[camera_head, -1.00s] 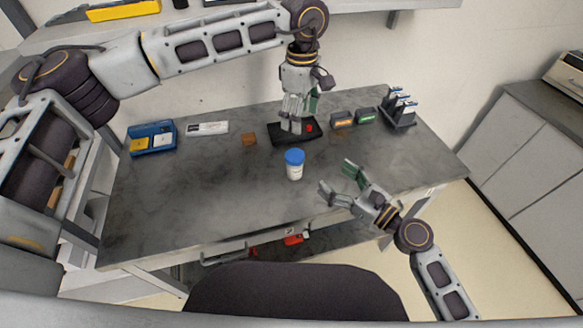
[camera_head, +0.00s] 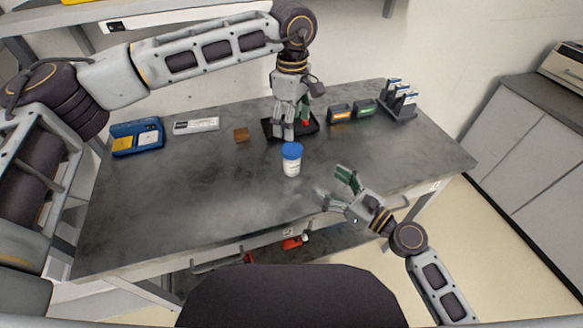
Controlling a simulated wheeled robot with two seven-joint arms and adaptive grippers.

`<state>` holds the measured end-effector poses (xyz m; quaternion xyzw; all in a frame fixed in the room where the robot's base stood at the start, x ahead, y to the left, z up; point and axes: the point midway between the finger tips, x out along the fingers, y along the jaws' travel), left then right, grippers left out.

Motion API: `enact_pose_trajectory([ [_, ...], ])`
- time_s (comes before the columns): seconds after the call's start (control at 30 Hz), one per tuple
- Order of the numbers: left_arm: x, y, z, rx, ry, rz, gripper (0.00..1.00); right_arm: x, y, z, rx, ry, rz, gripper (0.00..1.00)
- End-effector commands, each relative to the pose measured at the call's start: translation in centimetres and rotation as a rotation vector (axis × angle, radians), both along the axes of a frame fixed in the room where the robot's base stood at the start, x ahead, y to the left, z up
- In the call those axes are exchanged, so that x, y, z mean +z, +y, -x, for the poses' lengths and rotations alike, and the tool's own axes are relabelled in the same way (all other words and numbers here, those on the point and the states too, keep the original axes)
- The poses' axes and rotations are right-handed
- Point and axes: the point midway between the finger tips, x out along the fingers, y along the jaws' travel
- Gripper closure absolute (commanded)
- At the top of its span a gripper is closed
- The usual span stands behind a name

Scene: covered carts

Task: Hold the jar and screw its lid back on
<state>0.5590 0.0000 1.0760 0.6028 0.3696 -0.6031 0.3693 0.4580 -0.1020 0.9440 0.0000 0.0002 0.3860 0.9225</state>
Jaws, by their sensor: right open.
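A small white jar (camera_head: 291,168) stands upright on the grey table. A blue lid (camera_head: 292,150) sits on its top; I cannot tell whether it is screwed down. My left gripper (camera_head: 285,132) points down just behind the jar, in front of the black tray, apart from the lid. Its fingers look close together, but their opening is unclear. My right gripper (camera_head: 331,184) is open and empty, to the right and front of the jar, its fingers pointing towards it without touching.
A black tray (camera_head: 311,129) with a small red item lies behind the jar. A brown block (camera_head: 241,135), a blue box (camera_head: 137,137) and a white label strip (camera_head: 196,126) lie to the left. Small boxes (camera_head: 341,113) and a black rack (camera_head: 402,103) stand back right. The table's front left is clear.

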Motion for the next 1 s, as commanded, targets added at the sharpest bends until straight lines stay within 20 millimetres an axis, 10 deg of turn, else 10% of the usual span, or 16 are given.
enact_pose_trajectory([
  [1.0, -0.69, 0.00, 0.00, 0.000, 0.000, 0.000, 0.29, -0.64, 0.90, -0.94, 0.000, -0.001, -0.001, 0.21],
])
